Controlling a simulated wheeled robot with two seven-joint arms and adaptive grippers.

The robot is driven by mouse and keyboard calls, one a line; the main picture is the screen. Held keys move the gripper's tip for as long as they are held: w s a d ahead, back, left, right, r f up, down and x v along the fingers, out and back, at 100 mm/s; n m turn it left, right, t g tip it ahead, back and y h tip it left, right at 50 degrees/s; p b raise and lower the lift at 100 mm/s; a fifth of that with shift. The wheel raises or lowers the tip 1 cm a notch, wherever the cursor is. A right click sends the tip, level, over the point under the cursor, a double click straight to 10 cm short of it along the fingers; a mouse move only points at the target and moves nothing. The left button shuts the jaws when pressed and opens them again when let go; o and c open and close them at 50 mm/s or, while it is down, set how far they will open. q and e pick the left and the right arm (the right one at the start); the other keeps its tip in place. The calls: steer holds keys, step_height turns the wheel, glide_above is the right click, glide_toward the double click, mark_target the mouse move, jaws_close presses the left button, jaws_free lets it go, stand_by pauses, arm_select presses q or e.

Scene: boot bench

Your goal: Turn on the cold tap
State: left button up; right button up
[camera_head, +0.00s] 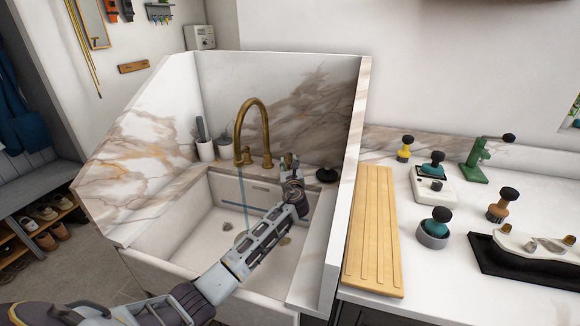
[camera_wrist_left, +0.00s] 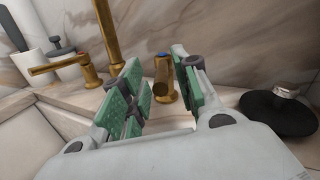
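The brass cold tap (camera_wrist_left: 163,82) has a blue mark on top and shows between my left fingers in the left wrist view, with its rounded end toward the camera. My left gripper (camera_wrist_left: 160,90) is open, with green pads on either side of the tap in the picture; I cannot tell whether they touch it. In the head view, my left gripper (camera_head: 289,162) is above the back right of the sink, beside the brass spout (camera_head: 251,104). The other brass tap (camera_wrist_left: 75,67), with a lever pointing left, stands left of the spout. My right gripper is not in view.
A thin blue line (camera_head: 246,205) runs down into the white sink (camera_head: 188,230); I cannot tell its source. Marble walls enclose the sink. A black round object (camera_wrist_left: 277,113) stands right of the gripper. A wooden board (camera_head: 373,230) lies on the right counter.

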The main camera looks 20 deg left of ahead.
arm_select(q)
steer(key=shift+d, duration=0.1)
steer(key=v, duration=1.2)
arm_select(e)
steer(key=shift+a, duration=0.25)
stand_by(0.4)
arm_select(q)
steer(key=shift+r, duration=0.1)
stand_by(0.4)
step_height(320, 180, up, 22)
steer(key=p, duration=2.2)
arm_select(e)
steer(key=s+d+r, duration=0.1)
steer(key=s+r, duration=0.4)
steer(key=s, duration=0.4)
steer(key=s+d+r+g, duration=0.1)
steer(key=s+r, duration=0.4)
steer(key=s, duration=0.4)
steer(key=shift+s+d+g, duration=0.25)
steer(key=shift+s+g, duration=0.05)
